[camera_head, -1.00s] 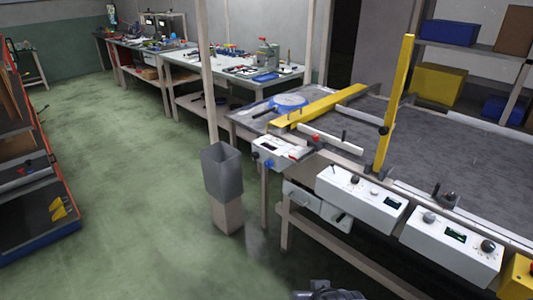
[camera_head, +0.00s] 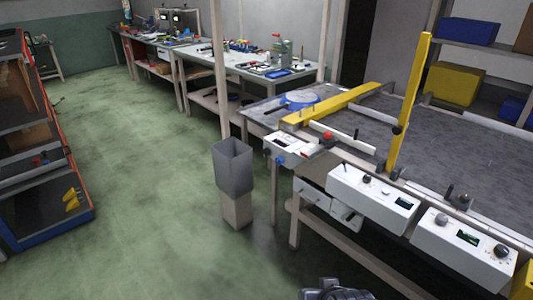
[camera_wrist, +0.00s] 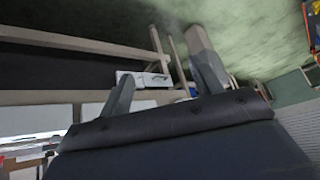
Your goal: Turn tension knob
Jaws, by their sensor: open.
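Several knobs show on the conveyor's front edge in the head view, and I cannot tell which is the tension knob. A blue knob (camera_head: 279,160) and a black knob (camera_head: 266,153) sit on the small white box (camera_head: 290,146) at the left corner. Dark knobs also show on the left control box (camera_head: 372,199) and the right control box (camera_head: 464,247). In the wrist view my gripper (camera_wrist: 165,66) has its two fingers apart and nothing between them. It is below and apart from the conveyor's front. My arm's end shows partly at the bottom of the head view.
A grey bin (camera_head: 233,168) on a post stands left of the conveyor. A yellow upright bar (camera_head: 409,105) rises from the conveyor's front edge. A cart (camera_head: 45,215) stands at the far left. The green floor (camera_head: 150,190) between them is clear.

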